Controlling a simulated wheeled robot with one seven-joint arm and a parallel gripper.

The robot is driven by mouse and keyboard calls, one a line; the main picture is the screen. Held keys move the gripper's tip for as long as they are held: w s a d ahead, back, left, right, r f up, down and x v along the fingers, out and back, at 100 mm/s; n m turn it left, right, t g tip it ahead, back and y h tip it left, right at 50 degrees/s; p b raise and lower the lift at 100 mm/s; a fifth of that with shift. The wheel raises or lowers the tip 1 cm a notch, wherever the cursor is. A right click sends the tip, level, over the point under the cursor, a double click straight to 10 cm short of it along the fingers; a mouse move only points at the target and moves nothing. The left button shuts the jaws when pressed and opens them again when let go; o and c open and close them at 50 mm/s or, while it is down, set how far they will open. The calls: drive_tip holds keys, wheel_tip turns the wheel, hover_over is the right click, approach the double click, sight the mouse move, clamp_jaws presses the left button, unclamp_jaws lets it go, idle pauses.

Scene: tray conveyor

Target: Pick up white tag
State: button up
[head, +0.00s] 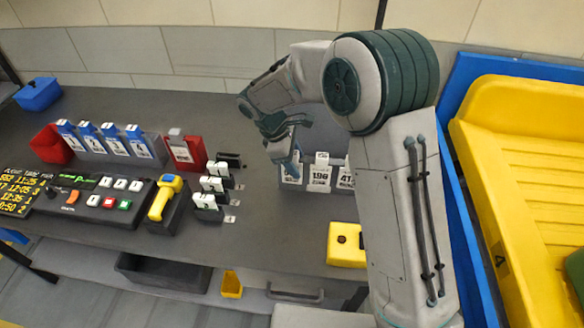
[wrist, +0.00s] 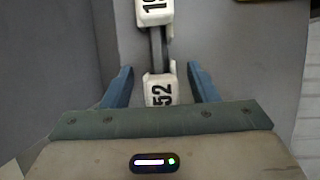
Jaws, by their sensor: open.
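A white tag marked with black digits ending in 52 (wrist: 160,92) shows in the wrist view, between the two blue fingers of my gripper (wrist: 160,70). The fingers are open, with a gap on each side of the tag. The tag's lower part is hidden by my gripper's body. A second white tag (wrist: 154,12) is beyond the fingertips. In the head view my gripper (head: 285,160) is down at the left end of a grey holder of white tags, over a tag (head: 291,179) it partly covers. Tags marked 190 (head: 320,176) and 41-something (head: 345,178) stand to its right.
Several small black stands with white tops (head: 214,184) are left of the holder. A red bin (head: 186,152), blue-topped cards (head: 112,140) and a yellow scanner (head: 165,196) lie further left. A yellow box (head: 346,245) sits at the front edge.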

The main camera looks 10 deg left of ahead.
drive_tip(key=c, duration=1.1)
drive_tip(key=shift+o, duration=0.2)
drive_tip(key=shift+r, duration=0.1)
drive_tip(key=shift+r, duration=0.55)
drive_tip(key=r, duration=0.5)
drive_tip(key=shift+s+r+b, duration=0.15)
drive_tip(key=shift+s+b, duration=0.05)
drive_tip(key=shift+b, duration=0.15)
drive_tip(key=s+a+b, duration=0.1)
drive_tip(key=s+a, duration=0.1)
drive_tip(key=a, duration=1.2)
drive_tip(key=shift+s+r, duration=0.2)
